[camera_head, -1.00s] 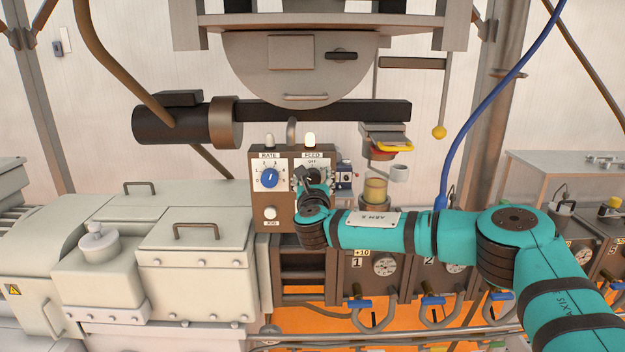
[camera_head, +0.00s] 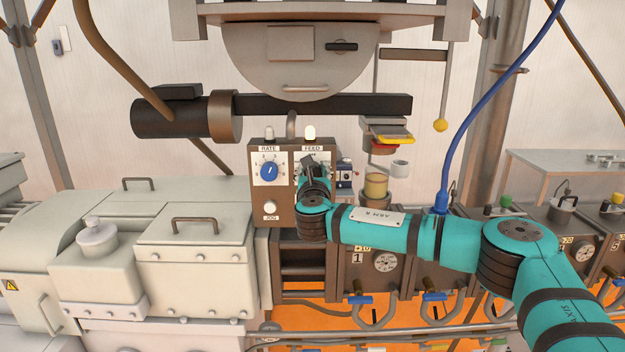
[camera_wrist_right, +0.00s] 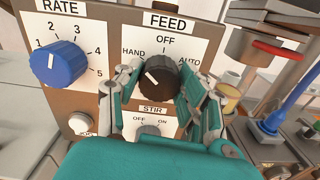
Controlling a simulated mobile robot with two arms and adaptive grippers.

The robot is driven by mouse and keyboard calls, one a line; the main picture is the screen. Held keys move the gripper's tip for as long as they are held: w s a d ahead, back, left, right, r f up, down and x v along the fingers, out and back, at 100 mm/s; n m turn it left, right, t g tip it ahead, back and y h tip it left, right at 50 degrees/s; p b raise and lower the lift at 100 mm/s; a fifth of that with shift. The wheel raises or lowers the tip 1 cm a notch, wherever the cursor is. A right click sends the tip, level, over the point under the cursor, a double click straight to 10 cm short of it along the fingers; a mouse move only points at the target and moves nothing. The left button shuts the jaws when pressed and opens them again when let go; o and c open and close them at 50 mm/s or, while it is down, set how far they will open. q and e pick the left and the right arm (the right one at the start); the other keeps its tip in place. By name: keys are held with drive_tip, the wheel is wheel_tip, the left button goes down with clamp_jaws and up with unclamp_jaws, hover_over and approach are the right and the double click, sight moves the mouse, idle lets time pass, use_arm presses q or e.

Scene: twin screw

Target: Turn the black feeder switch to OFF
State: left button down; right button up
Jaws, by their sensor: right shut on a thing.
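The black feeder switch (camera_wrist_right: 160,80) sits under the FEED label on the control panel (camera_wrist_right: 105,100). Its white mark points up and left, toward HAND, with OFF above and AUTO to the right. My right gripper (camera_wrist_right: 160,92) is shut on the switch, one finger on each side of the knob. In the head view my right gripper (camera_head: 315,175) is at the panel (camera_head: 288,215) and hides most of the switch. My left gripper is not in view.
The blue RATE knob (camera_wrist_right: 58,62) is close to the left of my fingers. The STIR switch (camera_wrist_right: 149,131) is just below them. A yellowish cup (camera_head: 376,186) stands right of the panel. A blue hose (camera_head: 470,110) hangs behind my right arm.

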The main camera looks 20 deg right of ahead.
drive_tip(key=m+b, duration=0.1)
drive_tip(key=m, duration=0.1)
drive_tip(key=m+b, duration=0.1)
drive_tip(key=b, duration=0.1)
drive_tip(key=m+b, duration=0.1)
drive_tip(key=m, duration=0.1)
drive_tip(key=shift+f+m, duration=0.3)
drive_tip(key=shift+r+m+b, duration=0.2)
drive_tip(key=shift+m+b, duration=1.3)
drive_tip(key=shift+m, duration=0.5)
drive_tip(key=o, duration=1.2)
drive_tip(key=v, duration=1.2)
drive_tip(key=shift+r, duration=0.1)
